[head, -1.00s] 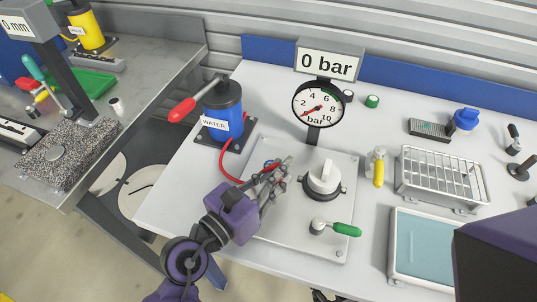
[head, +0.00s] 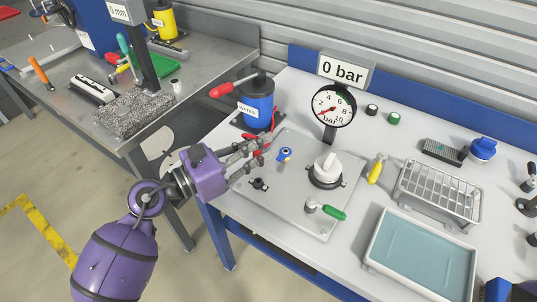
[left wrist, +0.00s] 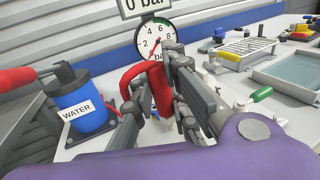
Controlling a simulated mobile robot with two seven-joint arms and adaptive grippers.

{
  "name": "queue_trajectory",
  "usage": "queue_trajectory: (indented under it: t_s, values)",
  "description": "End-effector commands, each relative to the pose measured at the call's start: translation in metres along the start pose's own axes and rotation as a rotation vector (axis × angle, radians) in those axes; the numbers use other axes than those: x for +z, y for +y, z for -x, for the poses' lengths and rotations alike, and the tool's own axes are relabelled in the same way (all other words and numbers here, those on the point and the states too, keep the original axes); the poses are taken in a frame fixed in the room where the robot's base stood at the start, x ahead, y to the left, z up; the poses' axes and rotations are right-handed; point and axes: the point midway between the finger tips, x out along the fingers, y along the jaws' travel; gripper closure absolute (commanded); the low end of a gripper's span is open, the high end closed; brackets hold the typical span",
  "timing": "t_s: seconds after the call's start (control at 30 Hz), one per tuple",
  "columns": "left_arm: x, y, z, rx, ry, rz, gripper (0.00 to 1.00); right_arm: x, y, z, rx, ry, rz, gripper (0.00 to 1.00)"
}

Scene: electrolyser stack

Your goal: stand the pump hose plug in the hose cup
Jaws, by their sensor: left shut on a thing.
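My left gripper (head: 266,142) is shut on the red pump hose (left wrist: 136,72) near its end, beside the blue water pump (head: 257,102). In the left wrist view the hose arcs up and over between the fingers; the plug itself is mostly hidden by them. The blue fitting (head: 285,154) on the steel plate (head: 290,200) is bare, a little right of the fingers. I cannot tell for sure which thing is the hose cup; a small black round piece (head: 372,109) and a green one (head: 394,118) stand behind the plate. My right gripper is not in view.
The gauge (head: 334,106) stands behind the plate. The plate carries a white knob (head: 327,168), a green-handled valve (head: 331,211) and a black fitting (head: 259,184). A wire rack (head: 440,190) and a blue tray (head: 421,254) are to the right. A second bench (head: 222,70) stands at left.

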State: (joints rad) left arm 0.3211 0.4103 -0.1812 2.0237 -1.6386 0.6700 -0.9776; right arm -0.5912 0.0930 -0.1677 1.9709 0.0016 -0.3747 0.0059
Motion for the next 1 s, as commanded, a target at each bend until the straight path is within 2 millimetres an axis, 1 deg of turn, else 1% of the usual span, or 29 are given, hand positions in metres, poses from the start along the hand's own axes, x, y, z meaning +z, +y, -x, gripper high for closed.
queue_trajectory:
  t_s: [0.13, 0.4, 0.67, 0.9, 1.0]
  values:
    - [0.000, 0.000, 0.000, 0.000, 0.000, 0.000, 1.00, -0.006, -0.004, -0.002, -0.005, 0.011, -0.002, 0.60]
    - [0.001, 0.001, 0.000, 0.001, 0.000, -0.001, 1.00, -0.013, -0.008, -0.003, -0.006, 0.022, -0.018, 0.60]
    - [-0.018, -0.001, 0.000, 0.000, 0.002, 0.006, 1.00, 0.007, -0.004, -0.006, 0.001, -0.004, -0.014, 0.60]
    - [-0.041, -0.001, 0.000, 0.000, 0.003, 0.006, 1.00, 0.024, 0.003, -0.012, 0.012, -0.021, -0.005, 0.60]
    - [-0.048, -0.001, 0.000, 0.000, 0.003, 0.005, 1.00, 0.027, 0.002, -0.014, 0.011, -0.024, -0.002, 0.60]
